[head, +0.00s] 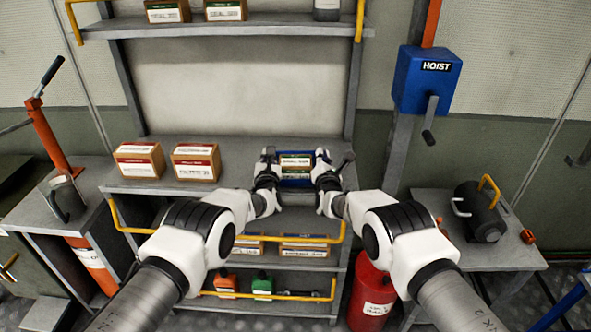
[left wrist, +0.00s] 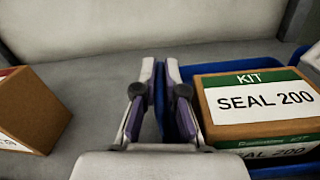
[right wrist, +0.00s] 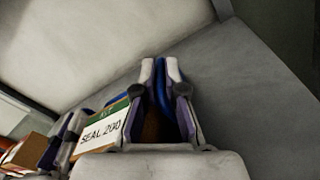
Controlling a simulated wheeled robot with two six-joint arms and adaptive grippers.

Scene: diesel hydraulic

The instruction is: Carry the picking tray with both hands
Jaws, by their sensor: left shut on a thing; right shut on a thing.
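The blue picking tray (head: 296,184) is on the middle shelf, with a brown carton labelled SEAL 200 (head: 296,161) and a green KIT band inside it. My left gripper (head: 268,158) is shut on the tray's left wall, and my right gripper (head: 330,162) is shut on its right wall. In the left wrist view the fingers (left wrist: 160,75) pinch the blue wall, with the carton (left wrist: 262,104) just right of them. In the right wrist view the fingers (right wrist: 161,75) pinch the opposite wall, with the carton (right wrist: 103,128) to the left. Whether the tray touches the shelf is unclear.
Two brown cartons (head: 139,160) (head: 195,162) stand left of the tray on the grey shelf (head: 240,150). A yellow rail (head: 130,229) runs below the front. A blue hoist box (head: 427,80) hangs at right, above a side bench (head: 490,254). A red cylinder (head: 369,290) stands low right.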

